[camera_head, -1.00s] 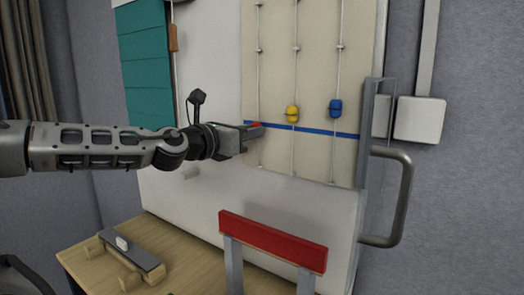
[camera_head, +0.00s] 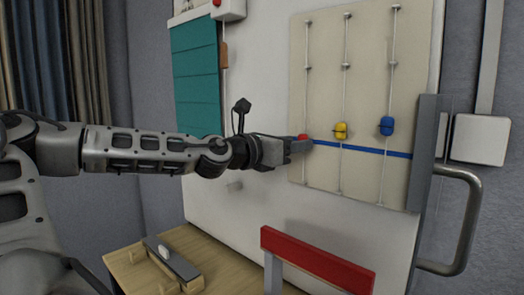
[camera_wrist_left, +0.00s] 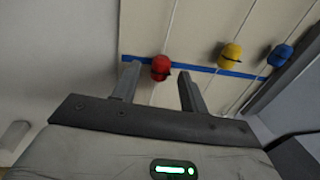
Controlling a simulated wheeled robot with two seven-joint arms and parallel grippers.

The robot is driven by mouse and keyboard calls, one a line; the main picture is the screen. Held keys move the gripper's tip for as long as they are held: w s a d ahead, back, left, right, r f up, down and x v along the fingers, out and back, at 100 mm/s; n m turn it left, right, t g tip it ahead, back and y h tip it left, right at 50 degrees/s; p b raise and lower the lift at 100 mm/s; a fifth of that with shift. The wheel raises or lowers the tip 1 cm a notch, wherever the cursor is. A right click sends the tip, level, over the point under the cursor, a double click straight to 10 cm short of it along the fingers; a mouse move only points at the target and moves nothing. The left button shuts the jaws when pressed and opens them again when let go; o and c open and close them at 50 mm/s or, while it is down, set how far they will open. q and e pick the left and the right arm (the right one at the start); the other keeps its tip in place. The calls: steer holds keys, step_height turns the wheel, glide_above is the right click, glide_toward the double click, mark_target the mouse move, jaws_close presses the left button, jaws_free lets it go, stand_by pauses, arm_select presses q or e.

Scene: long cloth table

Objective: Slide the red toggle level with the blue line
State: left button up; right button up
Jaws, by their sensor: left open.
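The red toggle (camera_head: 303,137) sits on the leftmost cord of the cream board (camera_head: 330,180), at the left end of the blue line (camera_head: 362,150). In the left wrist view the red toggle (camera_wrist_left: 160,68) overlaps the blue line (camera_wrist_left: 205,69). My left gripper (camera_head: 302,146) is open at the toggle. In the wrist view its fingers (camera_wrist_left: 158,88) stand apart on either side below the toggle, not closed on it. The yellow toggle (camera_head: 341,131) and blue toggle (camera_head: 387,125) sit on the other cords, above the line. My right gripper is not in view.
A metal handle (camera_head: 468,220) juts out right of the board. A red-topped frame (camera_head: 315,262) stands in front below. A wooden table (camera_head: 215,262) with a grey-topped block (camera_head: 172,258) is at lower left. Teal panels (camera_head: 196,80) hang at upper left.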

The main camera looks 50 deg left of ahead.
arm_select(q)
steer(key=s+b, duration=0.6)
steer(key=s, duration=0.9)
steer(key=shift+d, duration=0.25)
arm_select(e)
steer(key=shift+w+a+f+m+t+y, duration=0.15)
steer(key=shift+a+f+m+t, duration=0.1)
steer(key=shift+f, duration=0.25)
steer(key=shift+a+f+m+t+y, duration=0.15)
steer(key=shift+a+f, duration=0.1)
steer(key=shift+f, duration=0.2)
arm_select(q)
steer(key=shift+s, duration=0.1)
